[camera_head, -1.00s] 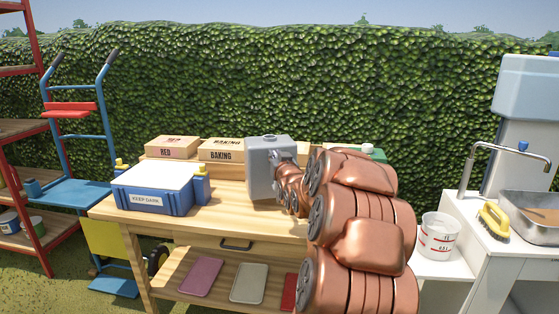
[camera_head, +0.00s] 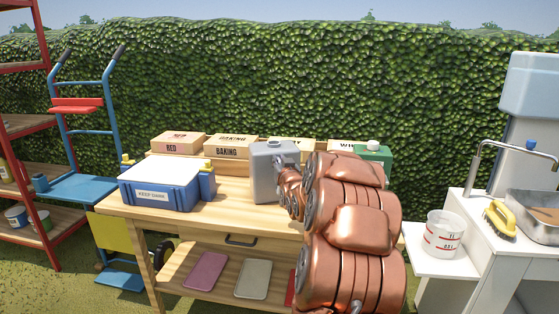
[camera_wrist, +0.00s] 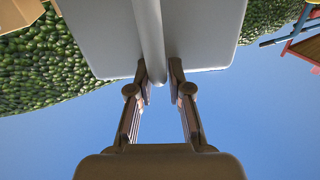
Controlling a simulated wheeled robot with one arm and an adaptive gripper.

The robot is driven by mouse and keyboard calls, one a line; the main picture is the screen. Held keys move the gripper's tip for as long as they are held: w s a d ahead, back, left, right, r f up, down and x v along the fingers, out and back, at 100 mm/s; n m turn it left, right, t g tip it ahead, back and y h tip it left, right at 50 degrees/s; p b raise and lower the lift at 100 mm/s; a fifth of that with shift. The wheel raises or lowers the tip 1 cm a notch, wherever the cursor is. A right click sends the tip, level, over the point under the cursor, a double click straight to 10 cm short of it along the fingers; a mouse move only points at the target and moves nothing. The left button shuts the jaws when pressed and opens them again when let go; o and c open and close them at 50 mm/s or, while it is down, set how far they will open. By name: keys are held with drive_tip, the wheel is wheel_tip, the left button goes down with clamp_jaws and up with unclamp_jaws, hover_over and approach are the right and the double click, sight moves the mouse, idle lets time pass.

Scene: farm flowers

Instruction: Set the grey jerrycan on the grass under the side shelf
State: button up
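The grey jerrycan (camera_head: 265,175) is upright at the wooden bench, in front of the box row. I cannot tell whether its base touches the bench top. My gripper (camera_wrist: 158,72) is at its handle (camera_wrist: 150,30), with one finger on each side, and looks shut on it. In the head view my copper arm hides the gripper and part of the can. A white side shelf (camera_head: 425,264) juts from the left of the sink unit and bears a clear bucket (camera_head: 443,235).
The wooden bench (camera_head: 130,210) holds a blue cool box (camera_head: 155,190), cardboard boxes (camera_head: 228,152) and a green can (camera_head: 374,156). Trays lie on its lower shelf. A blue hand truck (camera_head: 85,188) and red rack (camera_head: 45,225) stand left. The hedge closes the back.

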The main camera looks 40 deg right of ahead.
drive_tip(key=o, duration=0.4)
drive_tip(key=v, duration=1.2)
